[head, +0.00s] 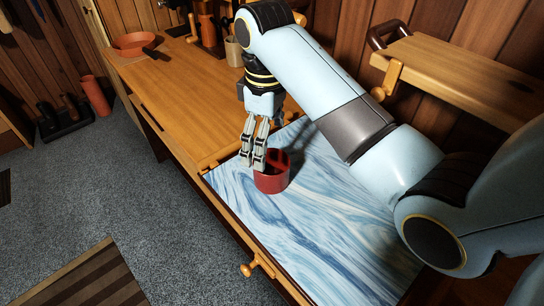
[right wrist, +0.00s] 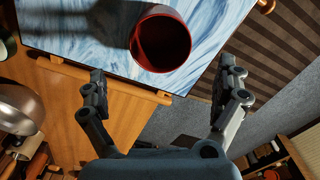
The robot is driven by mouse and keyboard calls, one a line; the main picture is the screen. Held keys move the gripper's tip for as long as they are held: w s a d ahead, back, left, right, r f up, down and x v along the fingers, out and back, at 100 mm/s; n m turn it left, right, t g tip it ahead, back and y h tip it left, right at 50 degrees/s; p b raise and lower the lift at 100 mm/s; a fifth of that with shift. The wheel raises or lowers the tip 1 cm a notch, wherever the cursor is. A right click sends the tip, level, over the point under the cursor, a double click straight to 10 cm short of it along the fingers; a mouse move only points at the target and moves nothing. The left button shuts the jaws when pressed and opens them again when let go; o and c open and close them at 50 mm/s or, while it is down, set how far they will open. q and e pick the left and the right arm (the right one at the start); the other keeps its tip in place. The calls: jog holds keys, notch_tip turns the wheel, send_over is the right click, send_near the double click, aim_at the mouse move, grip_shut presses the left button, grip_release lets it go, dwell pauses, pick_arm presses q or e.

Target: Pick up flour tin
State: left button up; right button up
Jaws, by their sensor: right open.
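A dark red, round, open-topped tin (head: 271,180), which I take to be the flour tin, stands on a blue and white marbled surface (head: 320,235). In the right wrist view the tin (right wrist: 160,42) shows its dark inside, ahead of the fingers and between their lines. My right gripper (head: 253,160) is open and empty, its fingertips pointing down right by the tin's left rim. In the right wrist view the gripper's fingers (right wrist: 164,74) are spread wide, with the tin beyond the tips. Whether a finger touches the tin I cannot tell. My left gripper is not in view.
A wooden counter (head: 175,95) adjoins the marbled surface, with an orange bowl (head: 135,41) and a mug (head: 233,52) at its back. A wooden edge with a knob (head: 256,265) bounds the marbled surface in front. A raised wooden board (head: 460,75) is at right.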

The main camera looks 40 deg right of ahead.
aim_at(268, 160)
jog(key=shift+s+f, duration=0.1)
jog(key=shift+f, duration=0.85)
notch_tip(268, 160, down, 4)
jog(key=shift+f+p, duration=0.25)
jog(key=shift+p, duration=0.5)
jog(key=shift+f, duration=0.5)
jog(key=c, duration=0.5)
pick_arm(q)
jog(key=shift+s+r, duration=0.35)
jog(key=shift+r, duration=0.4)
pick_arm(e)
jog(key=c, duration=0.8)
